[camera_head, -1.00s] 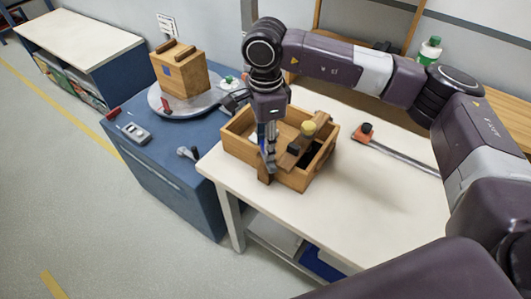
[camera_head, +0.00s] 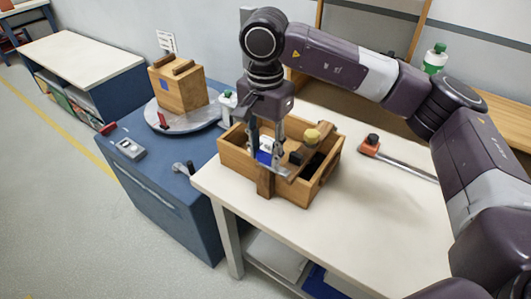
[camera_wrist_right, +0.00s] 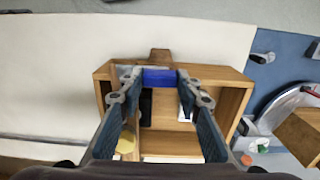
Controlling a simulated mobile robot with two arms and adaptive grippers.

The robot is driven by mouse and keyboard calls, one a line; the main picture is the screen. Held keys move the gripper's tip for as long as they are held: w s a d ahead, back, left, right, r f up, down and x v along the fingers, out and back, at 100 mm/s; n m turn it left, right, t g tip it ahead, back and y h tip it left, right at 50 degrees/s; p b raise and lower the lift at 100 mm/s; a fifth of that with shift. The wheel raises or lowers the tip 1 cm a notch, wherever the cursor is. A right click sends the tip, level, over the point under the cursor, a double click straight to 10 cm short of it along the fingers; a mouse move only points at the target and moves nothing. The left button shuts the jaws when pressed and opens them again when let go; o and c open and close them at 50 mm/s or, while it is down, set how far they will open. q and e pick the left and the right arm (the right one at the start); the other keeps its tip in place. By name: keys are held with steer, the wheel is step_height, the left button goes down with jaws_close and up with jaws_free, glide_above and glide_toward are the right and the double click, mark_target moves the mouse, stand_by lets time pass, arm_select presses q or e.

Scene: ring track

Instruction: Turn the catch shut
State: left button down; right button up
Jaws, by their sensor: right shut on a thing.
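My right gripper (camera_head: 267,160) reaches down into an open wooden box (camera_head: 300,195) on the white table. In the right wrist view its fingertips (camera_wrist_right: 157,77) are wide apart, one at each end of a blue piece (camera_wrist_right: 159,78) by the box's wall. The blue piece also shows between the fingers in the head view (camera_head: 263,157). A brown wooden upright (camera_head: 265,182) is on the outside of the box's near wall. I cannot tell for sure which part is the catch. My left gripper is not in view.
A yellow knob (camera_head: 312,136) and a dark block (camera_head: 296,158) are at the box's right side. A wooden case (camera_head: 180,85) stands on a round plate (camera_head: 190,118) on the blue cabinet (camera_head: 160,190). An orange-ended bar (camera_head: 400,162) lies right. The table front is clear.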

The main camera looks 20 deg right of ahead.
mark_target(265, 154)
steer(key=shift+r, duration=0.1)
stand_by(0.3)
steer(key=o, duration=1.2)
steer(key=shift+c, duration=0.2)
step_height(265, 154, up, 12)
